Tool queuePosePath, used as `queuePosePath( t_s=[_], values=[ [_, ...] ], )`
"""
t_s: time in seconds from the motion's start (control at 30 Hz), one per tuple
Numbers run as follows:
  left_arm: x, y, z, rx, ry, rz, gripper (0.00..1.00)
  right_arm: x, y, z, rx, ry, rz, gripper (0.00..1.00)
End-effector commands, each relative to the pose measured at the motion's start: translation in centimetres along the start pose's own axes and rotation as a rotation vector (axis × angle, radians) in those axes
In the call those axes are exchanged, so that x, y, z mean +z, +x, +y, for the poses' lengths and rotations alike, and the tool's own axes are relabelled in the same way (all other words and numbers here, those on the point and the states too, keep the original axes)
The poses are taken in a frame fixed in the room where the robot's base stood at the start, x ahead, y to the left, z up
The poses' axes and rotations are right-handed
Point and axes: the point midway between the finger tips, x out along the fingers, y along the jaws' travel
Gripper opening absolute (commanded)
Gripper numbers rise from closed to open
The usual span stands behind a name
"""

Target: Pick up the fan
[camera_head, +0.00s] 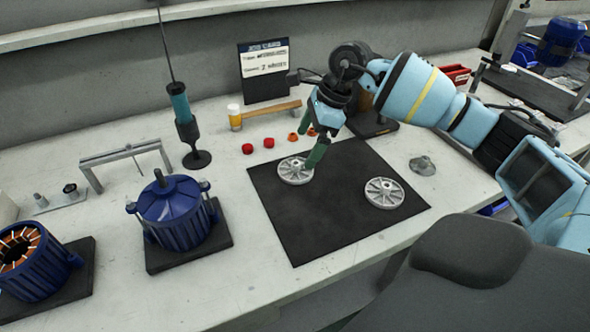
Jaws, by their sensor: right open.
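Two light grey spoked fans lie flat on a black mat (322,228). The left fan (293,172) is near the mat's back left corner, and the right fan (384,193) is near its right edge. My right gripper (311,148) points down at the left fan, with its green fingers apart. One finger overlaps the fan's right edge in the picture. I cannot tell whether it touches the fan. The right fan is clear of the gripper. My left gripper is not in view.
A blue motor housing (177,212) and an open stator (30,262) stand at the left. A hanging screwdriver (184,115), a hammer (265,112), red caps (248,148) and a job card (264,68) are behind.

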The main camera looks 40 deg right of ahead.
Motion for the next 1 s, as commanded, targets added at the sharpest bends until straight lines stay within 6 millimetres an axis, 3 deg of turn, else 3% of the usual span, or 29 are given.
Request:
queuePosePath(
  t_s=[0.27, 0.6, 0.9, 1.0],
  values=[
    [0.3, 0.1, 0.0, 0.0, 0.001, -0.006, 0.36, 0.0, 1.3, 0.1, 0.002, 0.0, 0.0, 1.0],
    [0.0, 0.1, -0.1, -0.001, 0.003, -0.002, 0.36, 0.1, 5.5, 0.5, 0.001, 0.001, -0.001, 1.0],
    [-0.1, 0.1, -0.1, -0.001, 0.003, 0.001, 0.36, 0.1, 5.9, 0.5, 0.0, 0.0, -0.001, 1.0],
    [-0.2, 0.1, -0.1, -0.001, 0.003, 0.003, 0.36, 0.1, 5.9, 0.5, 0.0, 0.0, -0.001, 0.87]
  ],
)
